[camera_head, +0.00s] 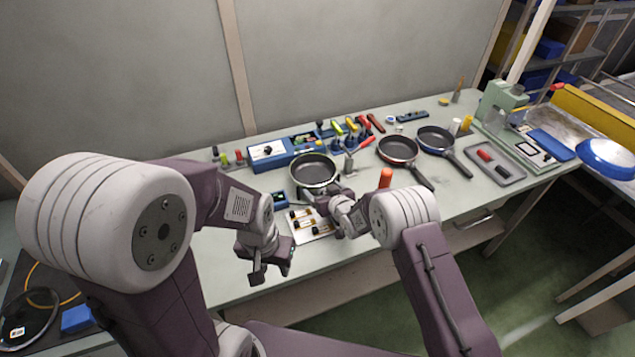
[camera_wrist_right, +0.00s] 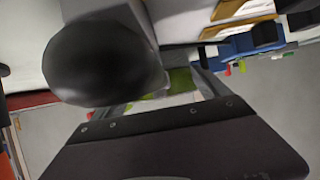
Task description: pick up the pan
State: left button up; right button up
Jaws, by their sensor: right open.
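Several pans are in the head view. A dark pan (camera_head: 314,168) with a pale rim sits on the bench in the middle. A red-rimmed pan (camera_head: 398,149) and a blue pan (camera_head: 436,137) lie to its right, handles toward the lower right. Another blue pan (camera_head: 606,156) is at the far right. My right gripper (camera_head: 330,201) is open at the near side of the dark pan; its fingertips are hard to make out. In the right wrist view a rounded black part (camera_wrist_right: 100,62) fills the upper left, too close to identify. My left gripper (camera_head: 270,270) hangs at the bench's front edge.
A parts tray (camera_head: 300,238) lies just below my right gripper. An orange-red cylinder (camera_head: 386,178) stands right of it. Blue tool holders (camera_head: 268,154) line the back. A grey tray (camera_head: 507,174) and a green machine (camera_head: 497,104) occupy the bench's right end.

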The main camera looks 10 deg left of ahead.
grip_shut()
jog(key=shift+r, duration=0.2)
dwell(1.1)
